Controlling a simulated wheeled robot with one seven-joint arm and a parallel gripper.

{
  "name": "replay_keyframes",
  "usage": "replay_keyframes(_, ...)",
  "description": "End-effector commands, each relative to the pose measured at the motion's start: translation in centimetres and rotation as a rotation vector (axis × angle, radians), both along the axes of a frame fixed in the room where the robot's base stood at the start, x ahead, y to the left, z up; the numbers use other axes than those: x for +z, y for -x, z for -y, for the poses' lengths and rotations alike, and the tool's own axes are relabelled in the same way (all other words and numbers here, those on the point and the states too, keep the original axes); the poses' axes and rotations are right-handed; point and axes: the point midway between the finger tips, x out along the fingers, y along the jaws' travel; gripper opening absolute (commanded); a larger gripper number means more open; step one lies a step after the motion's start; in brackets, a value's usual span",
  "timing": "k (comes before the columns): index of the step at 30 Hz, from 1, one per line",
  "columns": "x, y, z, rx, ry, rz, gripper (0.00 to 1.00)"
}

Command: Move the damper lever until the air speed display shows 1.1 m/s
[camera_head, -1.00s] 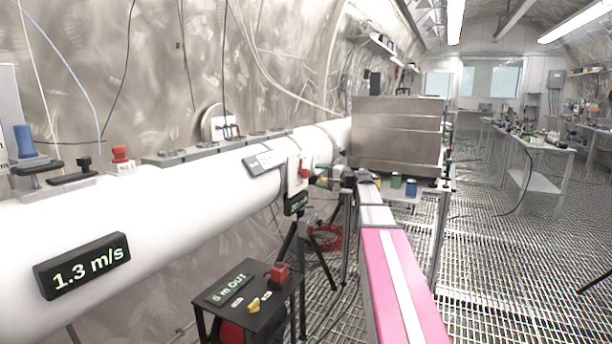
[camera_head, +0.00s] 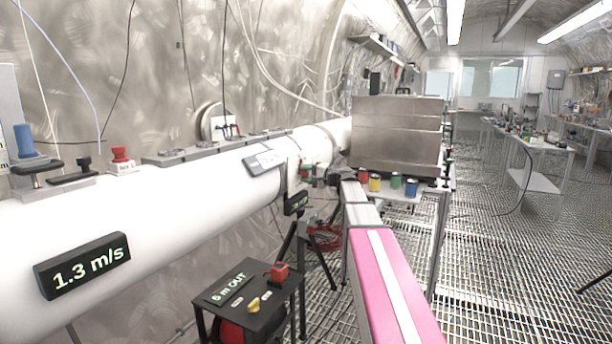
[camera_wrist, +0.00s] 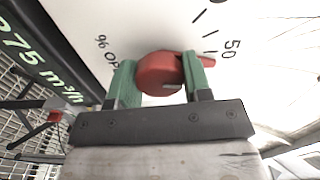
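The air speed display (camera_head: 82,266) on the white duct reads 1.3 m/s in the head view. The red damper lever (camera_wrist: 160,74) is close up in the wrist view, in front of a white dial plate (camera_wrist: 105,18) with black tick marks, a "50" and partly hidden lettering. My gripper (camera_wrist: 162,70) has its two green fingers on either side of the lever, seeming to touch it on both sides. In the head view my gripper (camera_head: 320,174) is at the far part of the duct, and the lever is mostly hidden there.
Metal boxes (camera_head: 398,135) and coloured cans stand on a bench right of my gripper.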

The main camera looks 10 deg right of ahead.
Motion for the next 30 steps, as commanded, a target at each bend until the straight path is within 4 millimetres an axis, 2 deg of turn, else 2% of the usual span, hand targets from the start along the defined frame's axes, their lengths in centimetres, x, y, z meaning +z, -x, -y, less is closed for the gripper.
replay_keyframes(5, -0.02, 0.01, 0.02, 0.0, 0.013, 0.016, 0.21)
replay_keyframes(16, 0.01, 0.03, 0.01, 0.001, 0.161, 0.219, 0.21)
replay_keyframes(27, 0.01, 0.04, 0.02, 0.001, 0.177, 0.24, 0.22)
replay_keyframes(28, 0.01, 0.04, 0.02, 0.001, 0.176, 0.239, 0.55)
replay_keyframes(30, 0.01, 0.03, 0.01, 0.001, 0.175, 0.24, 0.71)
